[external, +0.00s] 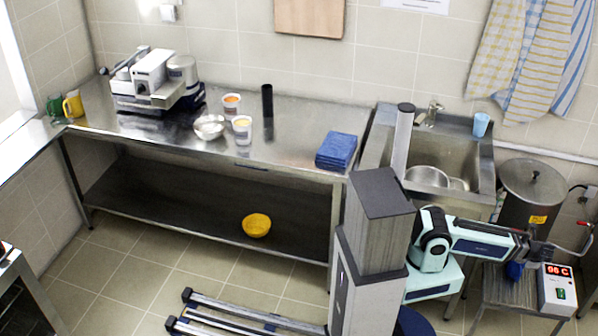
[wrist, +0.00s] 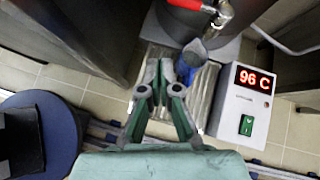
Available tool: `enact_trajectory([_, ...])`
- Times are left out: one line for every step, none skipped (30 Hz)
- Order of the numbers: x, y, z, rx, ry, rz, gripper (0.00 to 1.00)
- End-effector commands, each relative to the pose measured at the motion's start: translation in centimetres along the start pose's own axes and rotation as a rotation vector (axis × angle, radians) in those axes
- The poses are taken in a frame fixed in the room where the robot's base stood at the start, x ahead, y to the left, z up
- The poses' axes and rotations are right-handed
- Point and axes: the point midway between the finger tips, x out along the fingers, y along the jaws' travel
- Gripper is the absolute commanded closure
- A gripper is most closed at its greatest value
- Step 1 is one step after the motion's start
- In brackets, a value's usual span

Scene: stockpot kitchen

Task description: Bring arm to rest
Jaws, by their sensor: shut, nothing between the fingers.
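My arm reaches to the right in the external view, and my gripper (external: 530,250) is at its dark end, beside the lower part of the stockpot (external: 527,205). In the wrist view my gripper (wrist: 166,80) is shut with nothing held. Its fingers point toward a blue vessel (wrist: 193,53) below a metal tap with a red handle (wrist: 190,5). I cannot tell whether the fingertips touch the vessel. The blue vessel also shows in the external view (external: 515,271), partly hidden by my arm.
A control box (wrist: 248,103) with a red display reading 96 C stands close at right. The sink (external: 455,150) and steel counter (external: 290,140) lie left of the pot. A blue cloth stack (external: 336,150) lies on the counter. A yellow bowl (external: 256,225) sits on the lower shelf.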

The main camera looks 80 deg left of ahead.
Motion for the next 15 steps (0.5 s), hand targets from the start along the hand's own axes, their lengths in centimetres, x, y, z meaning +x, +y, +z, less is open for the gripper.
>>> enact_trajectory([0.0,0.0,-0.4,-0.065,0.019,0.001,1.00])
enact_trajectory([0.0,0.1,-0.8,-0.114,0.036,0.003,1.00])
enact_trajectory([-0.1,0.2,-1.4,-0.190,0.067,0.010,1.00])
enact_trajectory([-0.1,0.3,-2.1,-0.253,0.095,0.018,1.00])
enact_trajectory([0.1,0.7,-3.0,-0.317,0.125,0.033,1.00])
enact_trajectory([0.5,1.4,-4.5,-0.404,0.166,0.066,1.00])
enact_trajectory([0.8,2.2,-5.7,-0.471,0.196,0.098,1.00])
enact_trajectory([1.3,3.1,-6.9,-0.538,0.226,0.138,1.00])
enact_trajectory([1.9,4.5,-8.6,-0.628,0.260,0.197,1.00])
enact_trajectory([2.4,5.6,-9.7,-0.688,0.281,0.244,1.00])
enact_trajectory([2.8,6.6,-10.8,-0.742,0.296,0.289,1.00])
enact_trajectory([3.3,8.0,-12.1,-0.808,0.311,0.348,1.00])
enact_trajectory([3.6,9.0,-13.1,-0.856,0.321,0.393,1.00])
enact_trajectory([3.9,10.1,-14.0,-0.901,0.327,0.438,1.00])
enact_trajectory([4.3,11.5,-15.1,-0.956,0.332,0.499,1.00])
